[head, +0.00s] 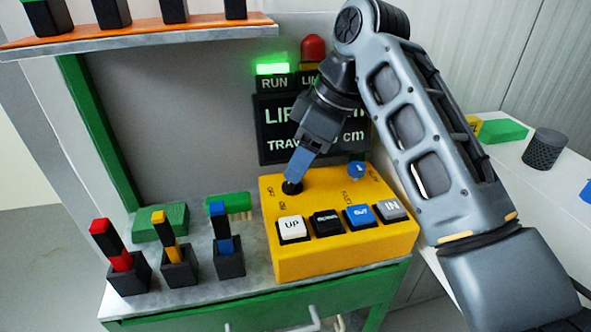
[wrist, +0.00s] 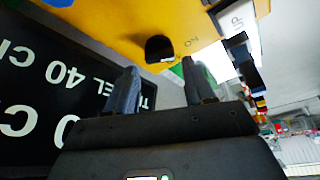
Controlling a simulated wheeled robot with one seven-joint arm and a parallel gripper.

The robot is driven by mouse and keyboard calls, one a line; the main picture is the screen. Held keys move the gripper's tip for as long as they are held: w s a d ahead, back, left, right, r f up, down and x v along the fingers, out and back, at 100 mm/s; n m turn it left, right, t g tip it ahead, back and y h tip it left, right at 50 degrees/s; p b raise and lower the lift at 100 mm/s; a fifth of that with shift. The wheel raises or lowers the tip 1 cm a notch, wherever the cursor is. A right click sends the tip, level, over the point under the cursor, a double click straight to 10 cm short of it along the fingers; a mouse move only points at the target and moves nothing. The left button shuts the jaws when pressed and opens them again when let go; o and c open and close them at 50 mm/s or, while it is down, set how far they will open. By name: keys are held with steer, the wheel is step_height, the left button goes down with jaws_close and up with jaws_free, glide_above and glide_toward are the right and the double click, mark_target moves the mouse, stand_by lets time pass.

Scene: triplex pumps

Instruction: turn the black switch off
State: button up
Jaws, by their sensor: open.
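The black switch (head: 291,187) sits at the upper left of the yellow control box (head: 340,250), by the OFF and ON labels. My gripper (head: 293,178) comes down from above with its blue fingertips right at the switch, partly covering it in the head view. In the wrist view the switch (wrist: 160,48) is a dark knob beside the ON label, just beyond and between the fingertips (wrist: 160,72). The fingers are apart with nothing held between them. I cannot tell whether a finger touches the switch, or which way it is set.
The box also has a white UP button (head: 292,228), black, blue and grey buttons, and a blue knob (head: 356,170). A black display (head: 275,135) and lit green RUN lamp (head: 272,69) stand behind. Red, yellow and blue-marked pieces (head: 173,250) stand in black holders at left.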

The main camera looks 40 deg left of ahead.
steer(key=shift+x, duration=1.7)
steer(key=c, duration=0.8)
